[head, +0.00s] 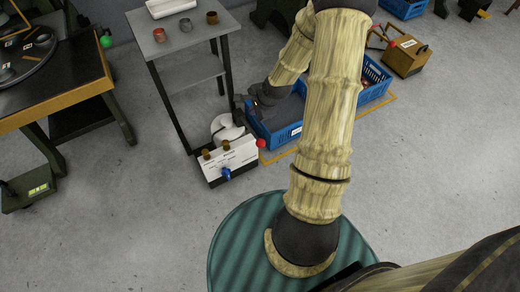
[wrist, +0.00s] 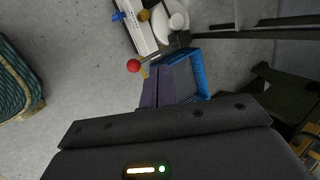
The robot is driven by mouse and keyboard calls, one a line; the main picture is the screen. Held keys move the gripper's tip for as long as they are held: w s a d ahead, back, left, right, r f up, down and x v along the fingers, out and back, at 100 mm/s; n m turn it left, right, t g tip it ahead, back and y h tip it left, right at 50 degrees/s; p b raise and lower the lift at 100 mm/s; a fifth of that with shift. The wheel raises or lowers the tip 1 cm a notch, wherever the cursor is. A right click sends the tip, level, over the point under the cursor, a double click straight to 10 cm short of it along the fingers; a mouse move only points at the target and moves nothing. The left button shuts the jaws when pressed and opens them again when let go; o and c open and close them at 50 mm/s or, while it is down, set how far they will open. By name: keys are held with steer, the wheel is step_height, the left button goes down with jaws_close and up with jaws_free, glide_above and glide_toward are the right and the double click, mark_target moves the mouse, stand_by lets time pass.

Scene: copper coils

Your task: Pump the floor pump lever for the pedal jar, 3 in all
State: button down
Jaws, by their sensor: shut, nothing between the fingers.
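The floor pump (head: 230,160) is a white box with a dark base, brass knobs and a blue valve, standing on the floor in the middle of the head view. Its lever ends in a red ball (head: 261,143) at the box's right end. The red ball (wrist: 134,66) also shows in the wrist view, left of my fingertips. A round white jar (head: 226,127) stands behind the box. My gripper (head: 240,102) is above and behind the lever, near the jar. In the wrist view, my gripper (wrist: 158,72) is shut and empty, apart from the ball.
A blue crate (head: 279,132) stands on the floor right of the pump. A grey side table (head: 180,40) with small cups stands behind it. A workbench (head: 60,95) is at the left. A green ribbed round thing (head: 235,240) is in front. Floor left of the pump is clear.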

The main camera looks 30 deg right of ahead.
steer(key=w+d+f+m+t+b, duration=0.1)
steer(key=f+m+b, duration=0.1)
steer(key=f, duration=0.3)
steer(key=w+d+f+m+b, duration=0.1)
steer(key=d+f+m+b, duration=0.1)
steer(key=f, duration=0.3)
steer(key=shift+w+d+m+t, duration=0.3)
steer(key=shift+m+t, duration=0.1)
steer(key=shift+m, duration=0.5)
steer(key=shift+b, duration=0.3)
steer(key=b, duration=0.7)
glide_above(262, 141)
steer(key=f, duration=0.6)
steer(key=shift+w+f, duration=0.2)
steer(key=shift+w, duration=0.15)
steer(key=shift+s+f, duration=0.2)
steer(key=shift+f, duration=0.9)
steer(key=shift+f, duration=0.15)
steer(key=shift+s+f, duration=0.1)
steer(key=shift+f, duration=0.15)
